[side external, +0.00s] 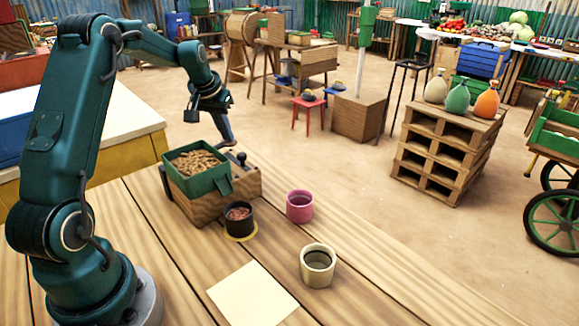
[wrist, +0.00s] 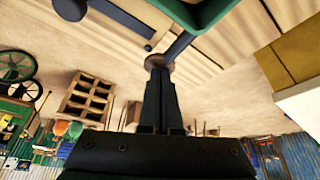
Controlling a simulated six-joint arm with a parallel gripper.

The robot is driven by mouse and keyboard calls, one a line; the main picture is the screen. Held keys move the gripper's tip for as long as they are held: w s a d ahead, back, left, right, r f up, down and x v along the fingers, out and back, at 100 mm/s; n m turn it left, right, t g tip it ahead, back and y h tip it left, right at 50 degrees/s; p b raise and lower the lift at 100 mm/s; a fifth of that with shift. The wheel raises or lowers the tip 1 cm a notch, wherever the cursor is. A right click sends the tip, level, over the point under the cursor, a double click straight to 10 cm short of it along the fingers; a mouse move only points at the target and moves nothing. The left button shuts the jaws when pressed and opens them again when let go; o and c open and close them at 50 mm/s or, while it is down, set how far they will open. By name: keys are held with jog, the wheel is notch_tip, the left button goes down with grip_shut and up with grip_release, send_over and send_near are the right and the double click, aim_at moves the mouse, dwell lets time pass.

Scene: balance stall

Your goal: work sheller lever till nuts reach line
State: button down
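The sheller is a wooden box (side external: 240,188) on the table, with a green hopper (side external: 222,182) full of nuts and a green spout. A dark cup (side external: 239,222) holding some reddish nuts stands by the spout on a yellow ring; I cannot make out a line in it. My gripper (side external: 229,142) is behind the sheller. In the wrist view my fingers (wrist: 159,70) are close together at the brown knob (wrist: 158,61) of the lever (wrist: 181,46) and appear shut on it. The fingers partly hide the knob.
A pink cup (side external: 300,206) and a cream cup (side external: 317,265) stand to the right of the dark cup. A pale sheet (side external: 252,294) lies in front. The right part of the table is clear. A pallet stack (side external: 446,150) stands on the floor beyond.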

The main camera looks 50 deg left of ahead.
jog(key=shift+s+r, duration=0.2)
jog(key=shift+r, duration=1.2)
jog(key=shift+s+r, duration=0.15)
jog(key=shift+r, duration=1.2)
jog(key=s+d+r+m+t, duration=0.1)
jog(key=s+d+r+m, duration=0.1)
jog(key=d+r, duration=0.5)
jog(key=s+d+r+m+t, duration=0.2)
jog(key=d+r, duration=0.1)
jog(key=d, duration=0.9)
jog(key=s+d+f, duration=0.2)
jog(key=s+f, duration=0.1)
jog(key=s, duration=0.2)
jog(key=s+d+f+m+g+h, duration=0.1)
jog(key=s+d+f, duration=0.1)
jog(key=s, duration=0.3)
jog(key=s+d+f+m+h, duration=0.1)
jog(key=s+d+f, duration=0.2)
jog(key=s, duration=0.2)
jog(key=shift+s+d+f, duration=0.2)
jog(key=shift+d+f, duration=0.1)
